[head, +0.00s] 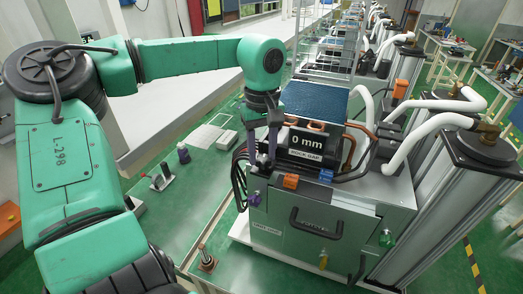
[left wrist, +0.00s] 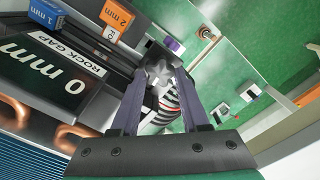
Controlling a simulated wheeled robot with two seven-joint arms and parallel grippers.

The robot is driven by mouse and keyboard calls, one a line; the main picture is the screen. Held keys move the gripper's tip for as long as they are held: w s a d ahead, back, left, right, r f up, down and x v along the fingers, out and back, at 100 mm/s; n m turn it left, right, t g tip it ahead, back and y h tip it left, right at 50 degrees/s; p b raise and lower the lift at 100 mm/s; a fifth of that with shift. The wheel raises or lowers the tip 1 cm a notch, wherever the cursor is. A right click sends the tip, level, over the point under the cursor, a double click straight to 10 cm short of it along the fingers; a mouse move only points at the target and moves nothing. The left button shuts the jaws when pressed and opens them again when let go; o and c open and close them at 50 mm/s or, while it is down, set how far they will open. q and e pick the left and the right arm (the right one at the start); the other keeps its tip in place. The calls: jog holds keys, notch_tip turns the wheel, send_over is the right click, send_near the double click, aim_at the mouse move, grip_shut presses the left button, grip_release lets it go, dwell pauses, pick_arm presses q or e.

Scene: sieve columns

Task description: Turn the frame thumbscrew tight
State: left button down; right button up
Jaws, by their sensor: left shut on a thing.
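The thumbscrew shows in the left wrist view as a dark lobed knob (left wrist: 155,68) beside the rock gap sign. My left gripper (left wrist: 157,78) has its two fingers closing in on this knob and is shut on it. In the head view my left gripper (head: 263,158) reaches down at the left side of the machine, beside the black "0 mm" sign (head: 308,141). There the gripper hides the thumbscrew, and I cannot tell how tight it is. My right gripper is in neither view.
An orange "2 mm" block (head: 290,181) and a blue "1 mm" block (head: 326,175) sit just right of the gripper. Copper pipes and white hoses (head: 408,145) stand at the machine's right. A dark handle (head: 315,224) crosses its front.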

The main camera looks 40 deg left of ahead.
aim_at(263, 158)
pick_arm(q)
jog(key=shift+s+f, duration=0.15)
jog(key=shift+f, duration=0.05)
jog(key=shift+c, duration=2)
grip_release()
jog(key=shift+d, duration=0.1)
jog(key=shift+d+r, duration=0.1)
jog(key=shift+r, duration=0.05)
notch_tip(263, 158, up, 6)
jog(key=shift+b, duration=0.9)
notch_tip(263, 158, up, 9)
jog(key=shift+f, duration=0.2)
jog(key=shift+f, duration=0.1)
